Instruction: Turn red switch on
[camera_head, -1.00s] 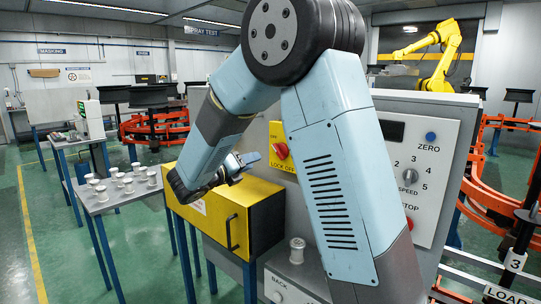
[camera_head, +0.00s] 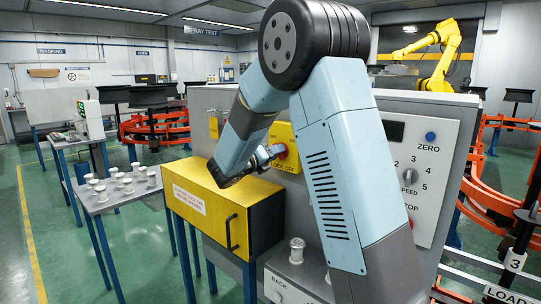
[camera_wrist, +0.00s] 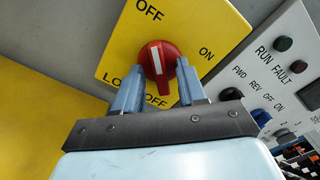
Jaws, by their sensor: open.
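The red switch (camera_wrist: 157,62) is a rotary knob on a yellow plate (camera_wrist: 190,22) marked OFF, ON and LOCK OFF. Its white mark points up toward OFF. In the wrist view my gripper (camera_wrist: 160,66) is open, with one finger on each side of the knob's grip bar. I cannot tell whether either finger touches it. In the head view my gripper (camera_head: 270,154) is at the yellow plate (camera_head: 288,165), and the red switch (camera_head: 283,151) shows partly behind it. My fingers hide part of the LOCK OFF label.
A yellow box (camera_head: 213,199) with a black handle juts out just below my gripper. To the right is a grey control panel (camera_head: 418,190) with a speed dial and buttons. A white-metal spool (camera_head: 297,250) stands on the ledge below.

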